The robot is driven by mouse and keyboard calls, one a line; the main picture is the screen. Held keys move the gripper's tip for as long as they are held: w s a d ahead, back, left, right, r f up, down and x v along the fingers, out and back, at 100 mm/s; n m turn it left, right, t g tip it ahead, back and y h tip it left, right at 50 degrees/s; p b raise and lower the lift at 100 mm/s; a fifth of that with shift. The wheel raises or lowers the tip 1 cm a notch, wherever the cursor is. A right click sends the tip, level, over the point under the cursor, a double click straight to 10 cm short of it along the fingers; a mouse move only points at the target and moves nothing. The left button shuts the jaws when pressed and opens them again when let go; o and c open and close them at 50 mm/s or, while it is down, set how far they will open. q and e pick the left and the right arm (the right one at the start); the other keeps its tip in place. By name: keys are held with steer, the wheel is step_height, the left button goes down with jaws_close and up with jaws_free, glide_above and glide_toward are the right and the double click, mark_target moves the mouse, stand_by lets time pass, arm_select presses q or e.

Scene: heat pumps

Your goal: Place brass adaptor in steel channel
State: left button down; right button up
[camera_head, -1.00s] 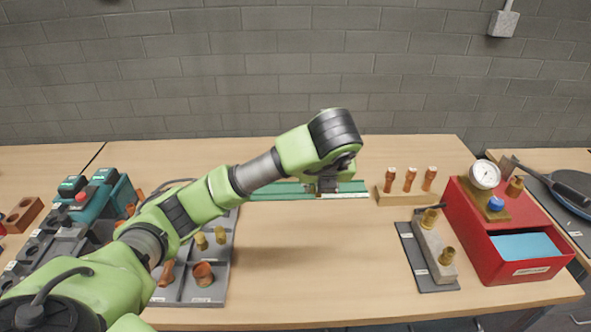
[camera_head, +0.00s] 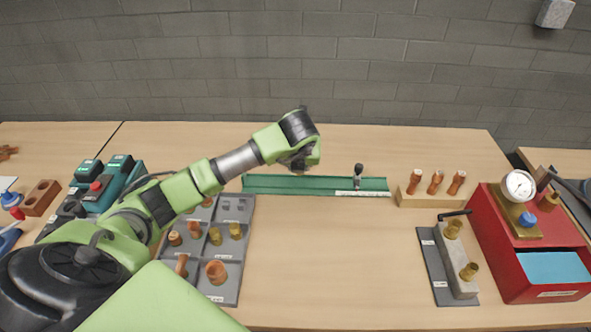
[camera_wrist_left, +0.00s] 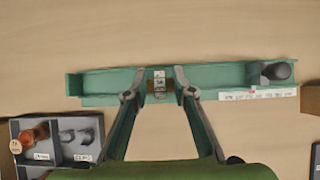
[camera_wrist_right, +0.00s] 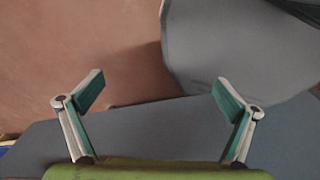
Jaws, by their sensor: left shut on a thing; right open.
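The green steel channel (camera_head: 330,184) lies on the table near the wall, and it also spans the left wrist view (camera_wrist_left: 215,80). My left gripper (camera_wrist_left: 160,76) is over the middle of the channel, its fingers on either side of a small brass adaptor (camera_wrist_left: 159,92) with a pale label. It is shut on this adaptor; whether the adaptor touches the channel floor I cannot tell. In the head view the left gripper (camera_head: 299,166) hides its own grasp. A dark-knobbed clamp (camera_head: 358,172) stands at the channel's right end. My right gripper (camera_wrist_right: 160,92) is open and empty.
A grey sorting tray (camera_head: 232,275) with copper and brass fittings lies in front of the channel. A wooden rack (camera_head: 430,199), a grey block with brass fittings (camera_head: 455,262) and a red gauge box (camera_head: 505,250) stand at right. The table middle is clear.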

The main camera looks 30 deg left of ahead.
mark_target(295, 183)
arm_select(q)
steer(key=shift+w+a+f, duration=0.1)
steer(key=shift+a+f, duration=0.15)
steer(key=shift+f, duration=0.05)
steer(key=shift+a+f, duration=0.2)
steer(key=f+p, duration=0.2)
steer(key=f, duration=0.1)
steer(key=shift+w+a, duration=0.1)
steer(key=shift+a, duration=0.25)
steer(key=shift+f, duration=0.35)
steer(key=shift+d, duration=0.1)
steer(key=c, duration=1.7)
jaws_free()
steer(key=shift+f, duration=0.1)
arm_select(e)
steer(key=shift+s+a+r, duration=0.1)
steer(key=shift+s+r, duration=0.05)
steer(key=shift+r, duration=0.45)
steer(key=shift+s+r, duration=0.15)
steer(key=shift+r, duration=0.45)
steer(key=shift+w, duration=0.1)
